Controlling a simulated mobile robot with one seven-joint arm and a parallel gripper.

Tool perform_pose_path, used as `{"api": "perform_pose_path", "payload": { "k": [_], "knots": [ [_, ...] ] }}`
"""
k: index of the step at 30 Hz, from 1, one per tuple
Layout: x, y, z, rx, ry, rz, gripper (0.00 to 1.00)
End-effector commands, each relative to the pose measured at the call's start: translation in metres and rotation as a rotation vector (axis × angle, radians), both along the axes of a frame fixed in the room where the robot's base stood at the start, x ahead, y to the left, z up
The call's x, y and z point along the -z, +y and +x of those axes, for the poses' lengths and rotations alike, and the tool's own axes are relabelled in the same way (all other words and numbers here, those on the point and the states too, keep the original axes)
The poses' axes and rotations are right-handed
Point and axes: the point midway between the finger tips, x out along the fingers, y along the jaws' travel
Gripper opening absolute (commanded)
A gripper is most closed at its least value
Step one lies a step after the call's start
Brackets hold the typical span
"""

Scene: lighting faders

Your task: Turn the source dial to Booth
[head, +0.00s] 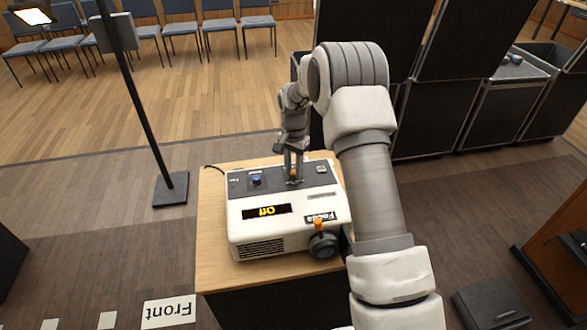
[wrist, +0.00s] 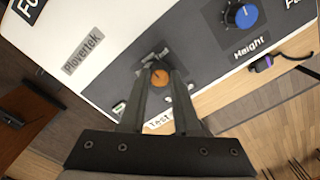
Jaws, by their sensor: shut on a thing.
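A white and dark-grey console (head: 285,215) sits on a wooden-topped stand; its display (head: 266,211) reads "Off". My gripper (head: 293,177) reaches down to the console's dark top panel. In the wrist view its two fingers are closed around a small orange-topped control (wrist: 160,77), with a partly covered label near it that seems to read "Test". I can make out no "Source" or "Booth" wording. A blue knob (wrist: 242,15) labelled "Height" stands apart from the gripper and also shows in the head view (head: 255,180).
A large dark dial (head: 323,244) with an orange pointer sits at the console's front right, by a "Focus" label. The stand's wooden top (head: 215,275) has bare room at left and front. A black pole (head: 140,110) rises at left; dark cases (head: 445,120) stand behind.

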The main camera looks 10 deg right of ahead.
Motion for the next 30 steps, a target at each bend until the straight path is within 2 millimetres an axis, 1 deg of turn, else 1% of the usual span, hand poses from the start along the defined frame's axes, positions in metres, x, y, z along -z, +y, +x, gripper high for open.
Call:
{"api": "perform_pose_path", "payload": {
  "k": [8,21,30],
  "knots": [
    [0.0005,-0.0001,0.0002,-0.114,-0.001,0.001,0.0],
    [0.0002,-0.0001,0.0004,-0.479,-0.001,0.0,0.0],
    [-0.0004,0.0002,0.0002,-0.68,-0.001,0.001,0.0]
  ]
}}
